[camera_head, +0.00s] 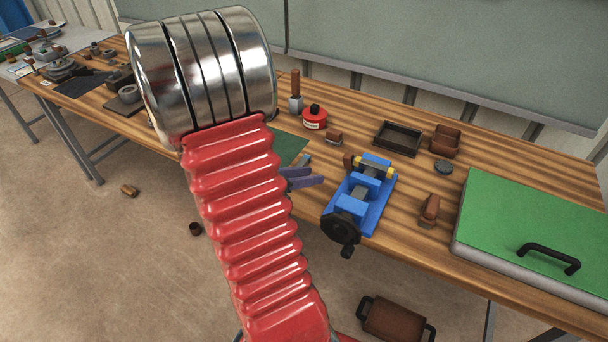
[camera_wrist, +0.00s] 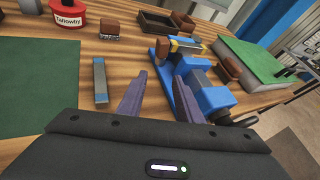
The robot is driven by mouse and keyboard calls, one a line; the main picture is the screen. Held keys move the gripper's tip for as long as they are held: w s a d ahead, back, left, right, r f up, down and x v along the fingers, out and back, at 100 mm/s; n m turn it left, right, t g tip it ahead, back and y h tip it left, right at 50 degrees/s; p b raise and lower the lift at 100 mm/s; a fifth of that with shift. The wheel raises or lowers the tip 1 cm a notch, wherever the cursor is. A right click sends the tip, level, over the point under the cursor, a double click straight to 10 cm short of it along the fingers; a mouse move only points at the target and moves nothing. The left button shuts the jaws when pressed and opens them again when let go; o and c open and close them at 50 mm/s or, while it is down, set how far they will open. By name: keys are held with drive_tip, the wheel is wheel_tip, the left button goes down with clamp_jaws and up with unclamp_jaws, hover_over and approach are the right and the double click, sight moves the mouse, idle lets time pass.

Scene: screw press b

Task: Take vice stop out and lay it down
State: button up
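The blue vice (camera_head: 378,205) stands on the wooden bench with its black handwheel at the front edge; it also shows in the wrist view (camera_wrist: 213,98). A bar with yellow ends (camera_head: 375,167) lies across its far end, with a brown block beside it in the wrist view (camera_wrist: 163,50). A grey bar with blue ends (camera_wrist: 100,80) lies loose on the bench left of the vice. I cannot tell which piece is the vice stop. My gripper (camera_wrist: 160,82) is open and empty, left of the vice; its purple-grey fingers (camera_head: 303,179) show partly behind my arm.
A red tin (camera_head: 315,121), a brown brush (camera_head: 333,138), a dark tray (camera_head: 398,137) and a brown box (camera_head: 445,140) stand behind the vice. A brown block (camera_head: 429,208) and a green-topped plate (camera_head: 535,225) are right.

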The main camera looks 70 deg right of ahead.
sight(348, 158)
drive_tip(key=shift+d, duration=0.15)
drive_tip(key=x, duration=1.3)
drive_tip(key=shift+s+d+f, duration=0.15)
drive_tip(key=shift+s+d, duration=0.1)
idle(0.3)
drive_tip(key=shift+w, duration=0.1)
clamp_jaws()
idle(0.4)
drive_tip(key=shift+r, duration=1.65)
drive_tip(key=shift+r, duration=0.85)
idle(0.6)
